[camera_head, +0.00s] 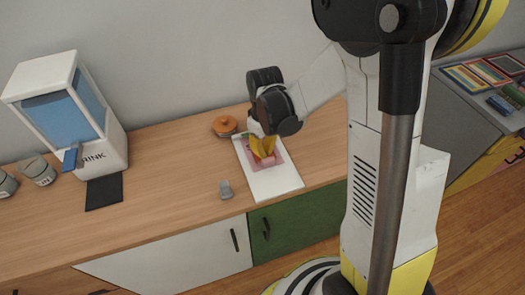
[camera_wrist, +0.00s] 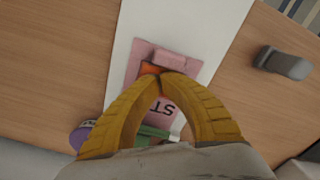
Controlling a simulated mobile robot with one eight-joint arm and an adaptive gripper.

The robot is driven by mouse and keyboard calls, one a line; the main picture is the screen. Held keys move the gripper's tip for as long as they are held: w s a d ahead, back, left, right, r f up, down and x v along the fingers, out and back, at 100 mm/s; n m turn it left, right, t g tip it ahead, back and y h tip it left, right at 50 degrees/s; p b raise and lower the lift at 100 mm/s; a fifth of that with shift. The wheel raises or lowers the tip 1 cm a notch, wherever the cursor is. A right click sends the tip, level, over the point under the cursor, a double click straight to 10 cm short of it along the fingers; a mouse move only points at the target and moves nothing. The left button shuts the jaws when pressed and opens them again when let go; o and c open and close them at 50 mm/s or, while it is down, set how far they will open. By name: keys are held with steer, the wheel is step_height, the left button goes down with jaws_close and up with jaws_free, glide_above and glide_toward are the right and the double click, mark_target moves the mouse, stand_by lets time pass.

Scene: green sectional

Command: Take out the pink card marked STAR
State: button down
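The pink card marked STAR (camera_wrist: 160,106) shows between my gripper's yellow fingers in the wrist view. Only the letters ST are readable, upside down, and the left finger covers part of it. My gripper (camera_wrist: 163,78) has its arched fingers brought together at the tips, over the pink piece. I cannot tell whether anything thin is pinched there. An orange piece (camera_wrist: 149,69) shows just beyond the tips. In the head view my gripper (camera_head: 263,153) is low over the pink area (camera_head: 276,161) on a white board (camera_head: 279,185).
An orange round container (camera_head: 225,125) is behind. A drink dispenser (camera_head: 68,115) and jars (camera_head: 38,170) stand farther left. The wooden top between is clear.

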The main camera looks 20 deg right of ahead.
mark_target(270, 169)
steer(key=shift+s, duration=0.1)
steer(key=shift+s, duration=2.35)
steer(key=shift+w+r+p, duration=0.15)
steer(key=shift+r+p, duration=1.15)
steer(key=shift+r, duration=0.45)
steer(key=shift+w+r+p, duration=0.15)
steer(key=shift+r+p, duration=1.1)
steer(key=shift+r, duration=0.5)
steer(key=shift+r, duration=0.2)
steer(key=s+r+m+t, duration=0.3)
steer(key=s+r, duration=0.1)
steer(key=r, duration=0.4)
steer(key=s+r+m+t, duration=0.3)
steer(key=s+r+t, duration=0.1)
steer(key=r, duration=0.4)
steer(key=shift+s, duration=0.2)
steer(key=shift+r, duration=0.1)
